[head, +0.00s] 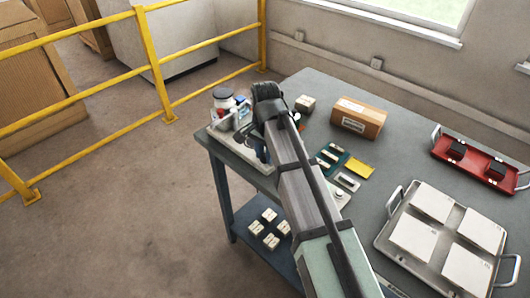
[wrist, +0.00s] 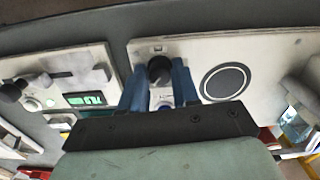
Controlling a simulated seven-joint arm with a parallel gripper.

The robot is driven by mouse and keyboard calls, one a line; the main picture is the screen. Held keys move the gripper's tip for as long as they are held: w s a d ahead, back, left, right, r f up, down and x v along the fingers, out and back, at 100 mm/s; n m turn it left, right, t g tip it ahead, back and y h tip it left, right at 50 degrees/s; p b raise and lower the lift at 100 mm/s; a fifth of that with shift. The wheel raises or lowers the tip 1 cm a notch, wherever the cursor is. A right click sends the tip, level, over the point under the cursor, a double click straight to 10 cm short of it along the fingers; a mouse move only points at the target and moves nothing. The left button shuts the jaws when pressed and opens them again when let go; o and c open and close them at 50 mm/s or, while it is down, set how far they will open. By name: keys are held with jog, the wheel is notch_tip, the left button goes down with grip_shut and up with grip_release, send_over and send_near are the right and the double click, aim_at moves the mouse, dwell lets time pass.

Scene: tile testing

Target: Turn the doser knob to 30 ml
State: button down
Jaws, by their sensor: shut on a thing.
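In the wrist view the black doser knob (wrist: 160,67) stands on a pale panel (wrist: 197,52). The two blue fingers of my gripper (wrist: 158,82) are on either side of it, shut on it. Any scale marks or the dose setting cannot be read. In the head view my gripper is mostly hidden by my own arm, over the pale board (head: 222,133) at the table's left corner. The knob cannot be made out there.
A dark ring (wrist: 225,82) lies on the panel right of the knob. A device with a green display (wrist: 85,99) is on the left. A cardboard box (head: 357,118), red tray (head: 483,166) and metal tray with white tiles (head: 404,265) stand on the table (head: 352,215). A lidded bottle (head: 223,99) is nearby.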

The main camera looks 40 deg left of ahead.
jog(key=c, duration=0.8)
grip_release()
notch_tip(320, 180, up, 14)
jog(key=shift+f, duration=0.1)
